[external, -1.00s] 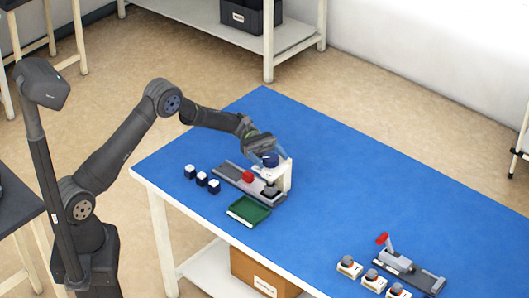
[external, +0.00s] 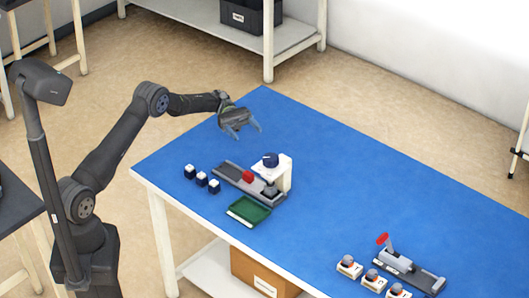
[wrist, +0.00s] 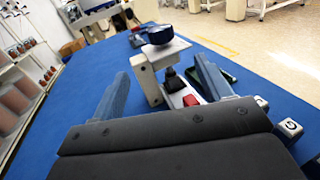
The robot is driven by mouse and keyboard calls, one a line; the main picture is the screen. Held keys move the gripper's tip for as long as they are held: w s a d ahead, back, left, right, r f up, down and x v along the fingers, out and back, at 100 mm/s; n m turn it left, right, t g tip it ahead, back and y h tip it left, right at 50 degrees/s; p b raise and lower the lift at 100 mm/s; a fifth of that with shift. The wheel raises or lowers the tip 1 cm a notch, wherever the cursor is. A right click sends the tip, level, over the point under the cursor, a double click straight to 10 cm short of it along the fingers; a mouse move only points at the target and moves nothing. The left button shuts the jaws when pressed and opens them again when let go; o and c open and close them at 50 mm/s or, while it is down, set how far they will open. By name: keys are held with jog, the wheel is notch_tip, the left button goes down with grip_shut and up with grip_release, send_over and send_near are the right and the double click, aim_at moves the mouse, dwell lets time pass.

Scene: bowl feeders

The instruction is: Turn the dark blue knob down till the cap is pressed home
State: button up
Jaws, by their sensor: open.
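The dark blue knob (external: 271,159) sits on top of a white press stand (external: 286,176) at the end of a grey track (external: 233,178). It also shows in the wrist view (wrist: 157,34), above the white arm of the stand. Below it is a dark piece (external: 269,191), which also shows in the wrist view (wrist: 172,80); I cannot tell whether a cap on it is pressed home. A red block (external: 248,176) sits on the track. My gripper (external: 247,132) is open and empty, above the table behind the press and apart from the knob.
Several dark blue pieces with white tops (external: 201,179) stand left of the track. A green tray (external: 248,211) lies in front. A second grey fixture with a red handle (external: 382,239) and white-based pieces (external: 371,280) stand at the front right. The middle of the table is clear.

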dwell(0.3)
jog(key=n+t+h, duration=0.6)
jog(key=h, duration=0.1)
send_near(271, 159)
jog(key=x, duration=0.6)
jog(key=f+x, duration=0.1)
jog(key=x, duration=0.2)
jog(key=shift+w+d, duration=0.3)
jog(key=shift+d, duration=0.1)
